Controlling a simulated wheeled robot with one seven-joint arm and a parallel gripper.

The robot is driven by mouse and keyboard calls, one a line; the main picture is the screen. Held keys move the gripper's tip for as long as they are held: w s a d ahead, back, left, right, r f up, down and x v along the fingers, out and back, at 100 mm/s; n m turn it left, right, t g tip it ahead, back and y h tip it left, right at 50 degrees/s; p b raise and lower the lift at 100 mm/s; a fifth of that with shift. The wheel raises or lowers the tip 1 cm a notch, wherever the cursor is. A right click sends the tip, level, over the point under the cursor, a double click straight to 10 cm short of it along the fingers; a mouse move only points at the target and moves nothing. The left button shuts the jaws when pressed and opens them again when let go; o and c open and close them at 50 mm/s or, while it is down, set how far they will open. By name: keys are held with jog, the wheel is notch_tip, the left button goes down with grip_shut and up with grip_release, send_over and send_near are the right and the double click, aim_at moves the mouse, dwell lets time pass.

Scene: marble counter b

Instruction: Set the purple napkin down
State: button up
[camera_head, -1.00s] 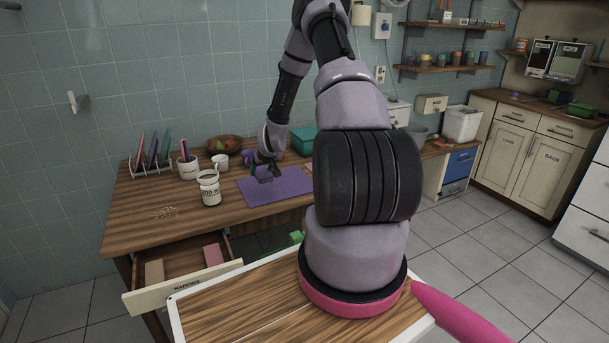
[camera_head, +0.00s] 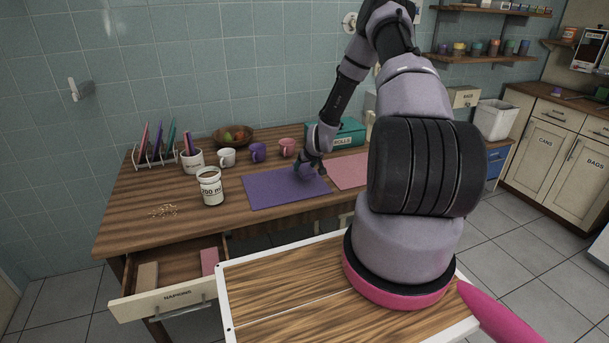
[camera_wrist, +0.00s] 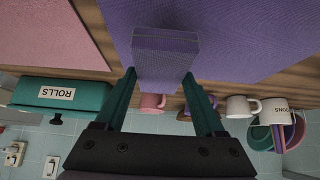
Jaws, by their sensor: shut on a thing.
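The purple napkin (camera_wrist: 165,58) is a folded block between the fingers of my gripper (camera_wrist: 160,80) in the wrist view. My gripper is shut on it. The purple mat (camera_wrist: 235,35) fills the view beyond the napkin. In the head view, my gripper (camera_head: 307,172) is low over the far right part of the purple mat (camera_head: 272,190), pointing down. The napkin is mostly lost against the mat and gripper there. I cannot tell whether it touches the mat.
A pink mat (camera_head: 348,172) lies to the right, with a teal ROLLS box (camera_head: 345,133) behind it. White (camera_head: 227,157), purple (camera_head: 258,152) and pink (camera_head: 286,147) mugs stand behind the purple mat. A jar (camera_head: 210,187) stands left. The NAPKINS drawer (camera_head: 165,298) is open.

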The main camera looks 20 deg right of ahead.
jog(key=shift+f, duration=1.75)
jog(key=shift+a+f, duration=0.1)
jog(key=o, duration=1.3)
jog(key=shift+s+r, duration=0.15)
jog(key=shift+r, duration=0.25)
jog(key=v, duration=1.1)
jog(key=shift+s+r, duration=0.15)
jog(key=shift+r, duration=0.1)
